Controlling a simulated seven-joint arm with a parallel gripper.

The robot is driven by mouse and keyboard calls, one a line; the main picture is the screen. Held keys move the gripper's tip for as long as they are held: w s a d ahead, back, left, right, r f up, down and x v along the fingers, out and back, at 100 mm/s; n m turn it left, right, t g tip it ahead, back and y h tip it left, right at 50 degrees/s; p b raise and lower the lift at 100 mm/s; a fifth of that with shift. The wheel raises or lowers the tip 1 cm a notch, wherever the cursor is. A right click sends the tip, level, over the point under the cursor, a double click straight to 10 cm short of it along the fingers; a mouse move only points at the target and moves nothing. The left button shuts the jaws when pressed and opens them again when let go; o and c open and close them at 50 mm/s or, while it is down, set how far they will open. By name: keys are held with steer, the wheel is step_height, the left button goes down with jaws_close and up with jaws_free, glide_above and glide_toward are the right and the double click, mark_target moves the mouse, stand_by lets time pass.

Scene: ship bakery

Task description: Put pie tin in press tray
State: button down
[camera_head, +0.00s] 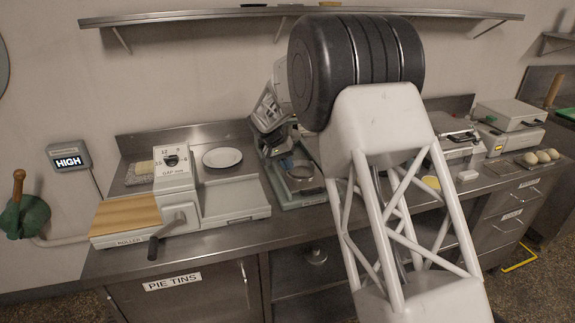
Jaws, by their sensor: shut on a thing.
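My gripper (286,150) reaches down over the press (297,197), in the middle of the counter, partly hidden behind my own arm. It is shut on a small grey round thing (301,170), which looks like the pie tin. The tin is at the press's tray area. I cannot tell whether it touches the tray or is held just above it. Much of the press's right side and back is hidden by my arm.
Left of the press stands a dough roller (235,198) with a wooden board (127,214) and a crank. A white plate (222,158) lies behind it. A shelf (200,19) runs above.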

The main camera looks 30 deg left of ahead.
steer(key=c, duration=1.4)
jaws_free()
steer(key=shift+s+d+f, duration=0.1)
steer(key=shift+f, duration=0.5)
steer(key=shift+s+d+f, duration=0.1)
steer(key=shift+f, duration=0.45)
steer(key=shift+r, duration=0.15)
steer(key=shift+o, duration=1)
steer(key=v, duration=0.9)
steer(key=shift+w+r, duration=0.3)
steer(key=shift+r, duration=0.1)
